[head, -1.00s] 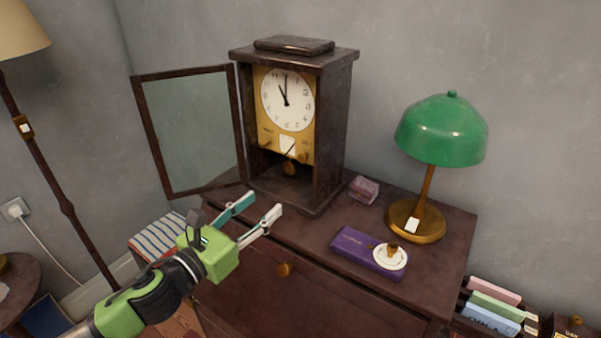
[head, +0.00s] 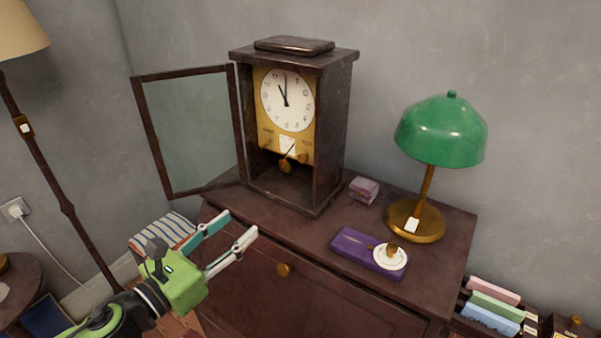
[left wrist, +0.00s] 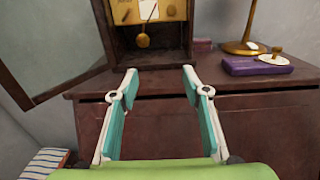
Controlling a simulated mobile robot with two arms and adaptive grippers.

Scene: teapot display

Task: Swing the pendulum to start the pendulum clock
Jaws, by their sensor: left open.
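The dark wooden pendulum clock (head: 332,130) stands on the cabinet, its glass door (head: 193,130) open to the left. Its round brass pendulum bob (head: 285,166) hangs below the dial in the open case. In the left wrist view the bob (left wrist: 143,41) shows ahead, with its rod slanting down to the left. My left gripper (head: 239,224) is open and empty, in front of the cabinet, lower than the bob and apart from it. Its two fingers (left wrist: 160,74) point toward the case in the wrist view. My right gripper is not in view.
On the cabinet top (head: 310,222), right of the clock, are a small pinkish box (head: 363,190), a purple case (head: 350,246) with a white dish (head: 394,262), and a green lamp (head: 440,130). A floor lamp stands left. The cabinet top before the clock is clear.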

